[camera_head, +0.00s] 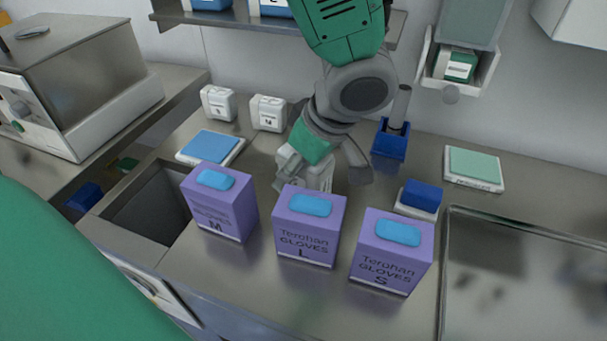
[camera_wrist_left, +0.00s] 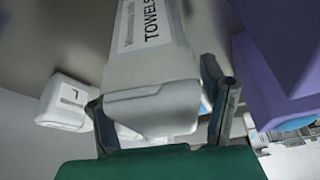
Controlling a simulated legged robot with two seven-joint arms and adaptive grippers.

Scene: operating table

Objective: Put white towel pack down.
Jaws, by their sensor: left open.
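The white towel pack (camera_wrist_left: 150,50), printed TOWELS, fills the upper middle of the left wrist view. It also shows in the head view (camera_head: 319,178), partly hidden by my gripper and by the middle purple glove box. It appears to be on the steel counter (camera_head: 275,305), but its base is hidden. My left gripper (camera_head: 325,168) is over the pack, just behind the glove boxes. In the left wrist view my left gripper (camera_wrist_left: 165,105) is open, with one finger on each side of the pack's near end. Whether the fingers touch it is unclear. My right gripper is not in view.
Purple glove boxes M (camera_head: 222,215), L (camera_head: 305,240) and S (camera_head: 388,265) stand in front. Two small white boxes (camera_head: 218,103) (camera_head: 268,112) stand behind left. A blue holder (camera_head: 390,140) is right of the arm. A sunken bin (camera_head: 150,208) lies left, a steel tray (camera_head: 447,280) right.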

